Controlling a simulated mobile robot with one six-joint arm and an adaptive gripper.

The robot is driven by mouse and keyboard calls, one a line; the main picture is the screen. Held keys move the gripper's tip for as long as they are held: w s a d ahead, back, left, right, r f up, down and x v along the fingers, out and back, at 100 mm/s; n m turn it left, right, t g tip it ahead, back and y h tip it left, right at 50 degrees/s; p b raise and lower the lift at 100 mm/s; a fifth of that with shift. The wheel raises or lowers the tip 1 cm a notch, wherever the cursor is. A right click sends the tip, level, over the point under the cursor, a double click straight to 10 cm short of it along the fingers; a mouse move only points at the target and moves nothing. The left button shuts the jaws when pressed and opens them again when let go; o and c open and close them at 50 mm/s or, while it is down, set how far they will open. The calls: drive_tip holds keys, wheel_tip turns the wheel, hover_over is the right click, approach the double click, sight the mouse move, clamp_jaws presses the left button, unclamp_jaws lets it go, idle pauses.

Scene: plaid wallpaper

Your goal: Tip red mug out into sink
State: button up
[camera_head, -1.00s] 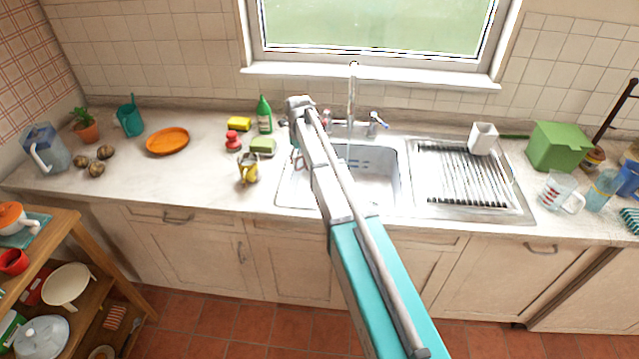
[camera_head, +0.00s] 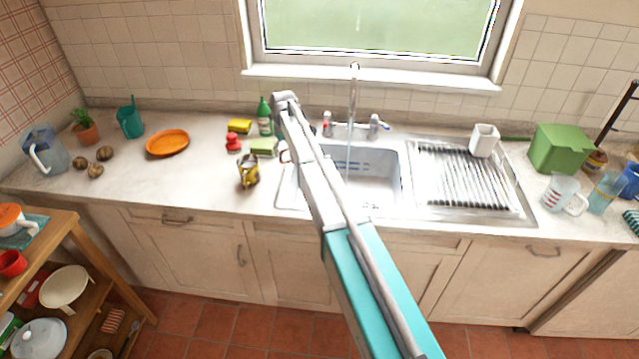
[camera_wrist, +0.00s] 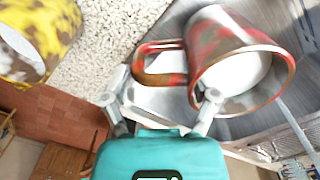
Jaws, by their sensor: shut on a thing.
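The red mug (camera_wrist: 223,50), worn and grey-streaked, fills the upper right of the wrist view. Its rim faces the lower right there, with a pale area inside; I cannot tell if that is liquid. My gripper (camera_wrist: 163,100) is shut on the mug at its handle (camera_wrist: 160,64). In the head view my arm hides most of the mug, and only a bit of its red handle (camera_head: 284,156) shows, near the left rim of the sink (camera_head: 376,178). I cannot tell its exact tilt or height.
A yellow patterned container (camera_head: 248,172) stands on the counter left of the sink; it also shows in the wrist view (camera_wrist: 42,35). A green bottle (camera_head: 265,116), green sponge (camera_head: 264,146) and tap (camera_head: 353,100) are nearby. A drying rack (camera_head: 460,175) lies right of the sink.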

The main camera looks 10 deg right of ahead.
drive_tip(key=shift+s+d+r+t+y, duration=0.2)
drive_tip(key=shift+s+t, duration=0.25)
drive_tip(key=shift+s, duration=0.1)
drive_tip(key=shift+s+d+r+t+y, duration=0.2)
drive_tip(key=shift+s+t, duration=0.25)
drive_tip(key=shift+s, duration=0.05)
drive_tip(key=shift+s+d+f+t+b, duration=0.2)
drive_tip(key=shift+s+f+t+b, duration=0.3)
drive_tip(key=shift+t+b, duration=0.1)
drive_tip(key=shift+s+d+f+t+y+b, duration=0.2)
drive_tip(key=shift+s+t+y+b, duration=0.15)
drive_tip(key=shift+t+b, duration=0.2)
drive_tip(key=shift+s+d+f+t+y+b, duration=0.2)
drive_tip(key=shift+s+t+y+b, duration=0.15)
drive_tip(key=shift+t+b, duration=0.15)
drive_tip(key=shift+f, duration=0.1)
drive_tip(key=t+b, duration=0.1)
drive_tip(key=s+f+t+y+b, duration=0.1)
drive_tip(key=b, duration=0.1)
drive_tip(key=shift+s+d, duration=0.3)
drive_tip(key=shift+d, duration=0.05)
drive_tip(key=shift+s+d+f+t+b, duration=0.1)
drive_tip(key=shift+s+f+t+b, duration=0.2)
drive_tip(key=shift+b, duration=0.35)
drive_tip(key=shift+w+f+t+b, duration=0.1)
drive_tip(key=shift+t+b, duration=0.25)
drive_tip(key=shift+b, duration=0.25)
drive_tip(key=shift+s+d+r+t+y+b, duration=0.1)
drive_tip(key=shift+s+r+t+y+b, duration=0.15)
drive_tip(key=shift+t+y+b, duration=0.45)
